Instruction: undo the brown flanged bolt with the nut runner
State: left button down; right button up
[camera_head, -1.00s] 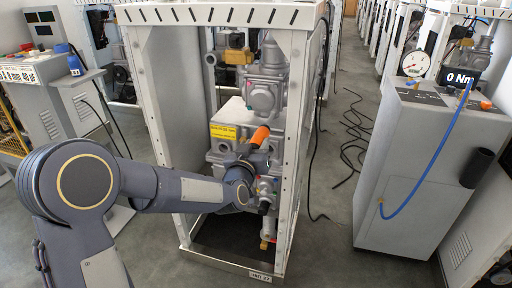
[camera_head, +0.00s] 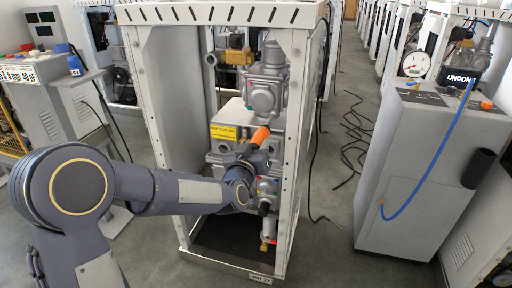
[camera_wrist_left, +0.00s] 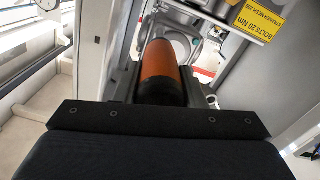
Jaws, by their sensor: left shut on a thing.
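My left gripper (camera_head: 254,158) is inside the white open frame (camera_head: 152,122), in front of the grey dispenser unit (camera_head: 266,97). It is shut on the nut runner, whose orange body (camera_head: 261,136) sticks up at a tilt. In the left wrist view the orange body (camera_wrist_left: 160,72) stands between the two dark fingers. The brown flanged bolt cannot be made out; the tool's working end is hidden by the gripper and arm. My right gripper is not in view.
The grey cabinet (camera_head: 408,190) at the right carries a round gauge (camera_head: 416,64) and a blue hose (camera_head: 432,165). Another console (camera_head: 52,112) stands at the left. Black cables (camera_head: 352,135) lie on the aisle floor. The frame's front posts stand close around my arm.

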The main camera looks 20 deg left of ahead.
pick_arm(q)
jog(key=shift+r, duration=0.25)
jog(key=s+b, duration=0.1)
jog(key=s, duration=0.5)
jog(key=shift+s+f, duration=0.15)
jog(key=shift+s, duration=0.25)
jog(key=shift+a, duration=0.1)
